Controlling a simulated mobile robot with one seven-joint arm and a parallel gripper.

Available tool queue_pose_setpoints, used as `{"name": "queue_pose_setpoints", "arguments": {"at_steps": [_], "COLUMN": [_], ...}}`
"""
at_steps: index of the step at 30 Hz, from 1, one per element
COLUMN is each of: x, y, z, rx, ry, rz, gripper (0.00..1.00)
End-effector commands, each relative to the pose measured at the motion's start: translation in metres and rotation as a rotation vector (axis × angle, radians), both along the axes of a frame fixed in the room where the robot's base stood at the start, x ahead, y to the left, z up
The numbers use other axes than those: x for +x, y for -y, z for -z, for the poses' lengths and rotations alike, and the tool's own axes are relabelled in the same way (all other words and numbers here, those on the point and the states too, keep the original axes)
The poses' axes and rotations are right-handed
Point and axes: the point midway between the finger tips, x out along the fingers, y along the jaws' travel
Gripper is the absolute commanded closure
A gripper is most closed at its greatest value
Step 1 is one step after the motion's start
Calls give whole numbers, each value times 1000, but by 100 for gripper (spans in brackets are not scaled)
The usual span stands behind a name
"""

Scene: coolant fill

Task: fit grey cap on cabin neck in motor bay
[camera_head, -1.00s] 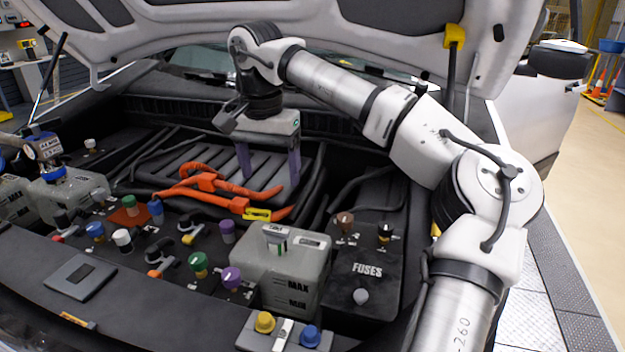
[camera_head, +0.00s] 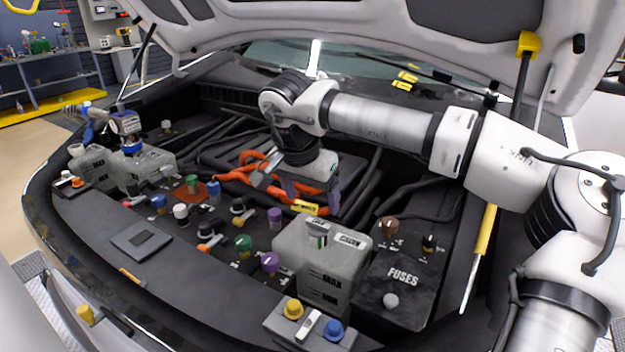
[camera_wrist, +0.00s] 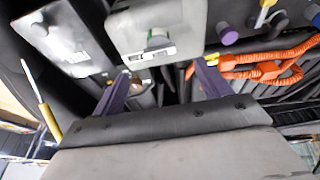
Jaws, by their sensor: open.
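A grey translucent tank (camera_head: 300,258) with MAX and MIN marks and a label reading CABIN stands in the motor bay. On its top is a small grey piece with a green and white part (camera_head: 318,230). I cannot tell whether this is a cap or the neck with a tag. It also shows at the top of the wrist view (camera_wrist: 156,42). My gripper (camera_head: 312,194) is behind the tank, above the orange cables. Its purple fingers are spread, with nothing between them in the wrist view (camera_wrist: 163,72). No separate grey cap can be told for sure.
A black FUSES box (camera_head: 400,275) with a light grey knob (camera_head: 391,300) is right of the tank. Green (camera_head: 243,243) and purple (camera_head: 270,262) caps stand left of it. A holder with yellow and blue caps (camera_head: 310,328) is in front. The raised hood (camera_head: 400,60) hangs above.

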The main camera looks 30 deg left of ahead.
Motion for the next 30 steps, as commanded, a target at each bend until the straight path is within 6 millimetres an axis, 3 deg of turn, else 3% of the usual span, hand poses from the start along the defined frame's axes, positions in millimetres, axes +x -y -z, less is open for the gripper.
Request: {"name": "queue_pose_setpoints", "arguments": {"at_steps": [9,15,27,30], "x": [18,25,28,28], "y": [-1,-1,-2,-1], "z": [59,82,90,90], "rx": [0,0,1,1], "ry": [-3,-2,-1,-1], "rz": [0,0,0,0], "gripper": [24,24,24,34]}}
